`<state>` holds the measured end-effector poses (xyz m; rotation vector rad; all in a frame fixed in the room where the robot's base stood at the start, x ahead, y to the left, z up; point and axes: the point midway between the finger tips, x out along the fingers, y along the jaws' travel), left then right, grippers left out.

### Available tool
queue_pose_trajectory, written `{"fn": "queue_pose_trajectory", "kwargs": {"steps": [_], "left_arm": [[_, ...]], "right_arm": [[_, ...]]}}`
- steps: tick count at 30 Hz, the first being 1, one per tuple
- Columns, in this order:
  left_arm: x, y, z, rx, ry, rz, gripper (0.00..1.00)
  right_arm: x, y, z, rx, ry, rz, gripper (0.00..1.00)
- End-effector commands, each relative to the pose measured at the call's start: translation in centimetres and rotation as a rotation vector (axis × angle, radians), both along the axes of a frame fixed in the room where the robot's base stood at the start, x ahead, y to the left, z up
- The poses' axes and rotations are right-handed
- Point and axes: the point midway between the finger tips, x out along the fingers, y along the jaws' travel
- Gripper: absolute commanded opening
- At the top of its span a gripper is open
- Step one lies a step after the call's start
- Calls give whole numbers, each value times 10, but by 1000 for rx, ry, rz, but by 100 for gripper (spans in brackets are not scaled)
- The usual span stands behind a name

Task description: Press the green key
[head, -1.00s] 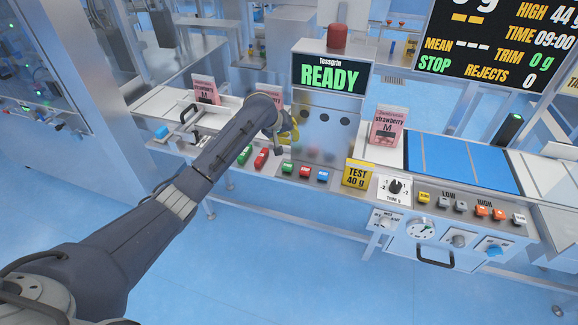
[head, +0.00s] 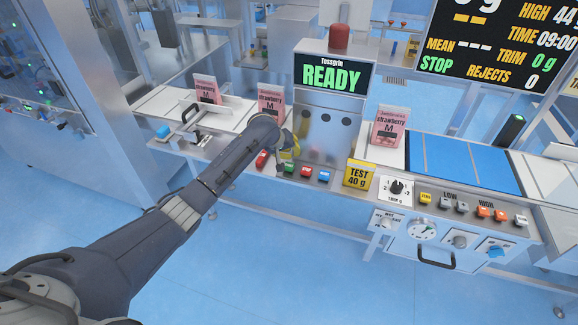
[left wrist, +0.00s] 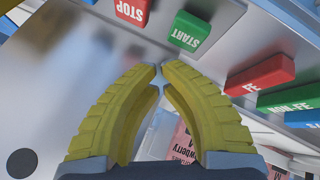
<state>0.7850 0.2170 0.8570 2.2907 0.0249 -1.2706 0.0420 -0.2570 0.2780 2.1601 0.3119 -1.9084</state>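The green START key (head: 289,168) sits on the front ledge below the READY display. It also shows in the left wrist view (left wrist: 188,31), just beyond the fingertips, with its label upside down. My left gripper (head: 292,150) is just above and behind this key in the head view. In the left wrist view its yellow fingers (left wrist: 162,67) are shut, tips together, with nothing between them. I see no contact with the key. A second green key (left wrist: 290,97) lies farther right in the wrist view; my arm hides it in the head view. My right gripper is not in view.
The red STOP key (head: 306,171) and a blue key (head: 324,176) are right of START. Another red key (head: 262,158) is left of it. A yellow TEST block (head: 358,174) stands farther right. Pink strawberry pouches (head: 271,102) stand behind the ledge.

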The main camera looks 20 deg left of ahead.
Motion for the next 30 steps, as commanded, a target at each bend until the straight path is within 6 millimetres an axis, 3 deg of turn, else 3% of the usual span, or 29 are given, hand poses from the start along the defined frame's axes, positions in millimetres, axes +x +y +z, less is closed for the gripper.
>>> {"fn": "queue_pose_trajectory", "kwargs": {"steps": [10,30], "left_arm": [[0,0,-16,-1,0,0,0],[0,0,-18,-1,0,0,0]], "right_arm": [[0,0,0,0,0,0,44],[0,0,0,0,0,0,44]]}}
